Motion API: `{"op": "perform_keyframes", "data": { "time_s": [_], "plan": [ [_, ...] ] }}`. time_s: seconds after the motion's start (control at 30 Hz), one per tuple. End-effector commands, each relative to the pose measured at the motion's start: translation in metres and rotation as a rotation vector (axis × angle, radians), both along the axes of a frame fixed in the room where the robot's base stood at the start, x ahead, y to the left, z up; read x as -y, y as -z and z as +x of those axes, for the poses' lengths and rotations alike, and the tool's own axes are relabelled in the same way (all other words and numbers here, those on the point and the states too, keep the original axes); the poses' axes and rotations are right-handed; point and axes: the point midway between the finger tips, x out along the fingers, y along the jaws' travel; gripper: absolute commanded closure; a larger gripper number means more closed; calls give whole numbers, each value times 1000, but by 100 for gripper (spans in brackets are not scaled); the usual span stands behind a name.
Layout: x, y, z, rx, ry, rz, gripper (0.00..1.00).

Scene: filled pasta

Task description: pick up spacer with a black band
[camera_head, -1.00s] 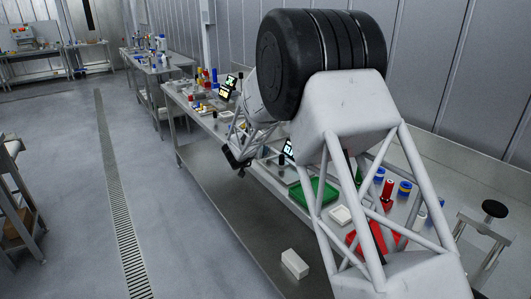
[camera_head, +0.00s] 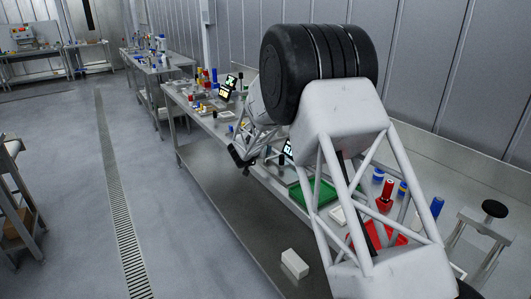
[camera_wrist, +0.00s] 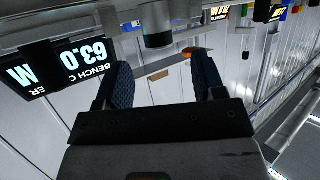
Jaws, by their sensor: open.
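My gripper (camera_wrist: 163,82) is open, with two dark ribbed fingers set wide apart and nothing held between them. In the head view my gripper (camera_head: 241,158) hangs over the front edge of the long bench, left of the green tray. No black-banded spacer can be made out for sure in the head view, where my arm hides part of the bench.
A green tray (camera_head: 299,196), a red cylinder (camera_head: 387,190) and blue cylinders, one at the right (camera_head: 437,207), are on the bench. A lit display (camera_wrist: 84,58) stands left of the fingers in the wrist view.

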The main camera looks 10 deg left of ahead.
Motion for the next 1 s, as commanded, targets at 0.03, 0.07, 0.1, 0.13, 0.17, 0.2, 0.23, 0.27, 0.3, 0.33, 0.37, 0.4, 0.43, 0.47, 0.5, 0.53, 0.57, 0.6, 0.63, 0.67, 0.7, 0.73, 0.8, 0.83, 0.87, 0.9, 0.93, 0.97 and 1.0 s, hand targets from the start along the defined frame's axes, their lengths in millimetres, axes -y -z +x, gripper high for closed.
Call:
{"op": "perform_keyframes", "data": {
  "time_s": [0.03, 0.07, 0.1, 0.13, 0.17, 0.2, 0.23, 0.27, 0.3, 0.33, 0.37, 0.4, 0.43, 0.47, 0.5, 0.53, 0.57, 0.6, 0.63, 0.67, 0.7, 0.73, 0.8, 0.83, 0.87, 0.9, 0.93, 0.97, 1.0],
  "plan": [
    [2, 3, 5, -1, 1, 0, 37],
    [3, 5, 8, 0, 1, 0, 37],
    [4, 6, 12, 0, 1, 0, 37],
    [4, 7, 15, 0, 1, 0, 37],
    [5, 8, 17, 0, 1, 0, 37],
    [5, 10, 21, 0, 1, 0, 37],
    [5, 11, 23, -1, 1, 0, 37],
    [6, 12, 25, -1, 1, -1, 37],
    [6, 14, 27, -1, 0, -1, 37],
    [6, 14, 29, -1, 0, -1, 37],
    [6, 14, 30, -1, 0, 0, 37],
    [6, 15, 32, -1, 0, 0, 37],
    [6, 15, 32, 0, -1, 0, 37],
    [7, 15, 33, 0, -1, 0, 37],
    [7, 15, 33, 0, -1, 0, 37],
    [7, 15, 33, 0, -1, 0, 37],
    [7, 15, 33, 0, -1, 0, 37],
    [7, 15, 33, 0, -1, 0, 37],
    [7, 15, 33, 0, -1, 0, 37],
    [7, 15, 33, 0, 0, 0, 37],
    [7, 15, 33, 0, 0, 0, 37],
    [7, 15, 33, 0, 0, 0, 37],
    [7, 15, 33, 0, 0, 0, 37],
    [7, 15, 33, 0, 0, 0, 37],
    [7, 15, 33, 0, 0, 0, 37],
    [7, 15, 33, 0, 0, 0, 37],
    [7, 15, 33, 0, 0, 0, 37],
    [7, 15, 33, 0, 0, 0, 37],
    [7, 15, 33, 0, 0, 0, 37]
  ]
}}
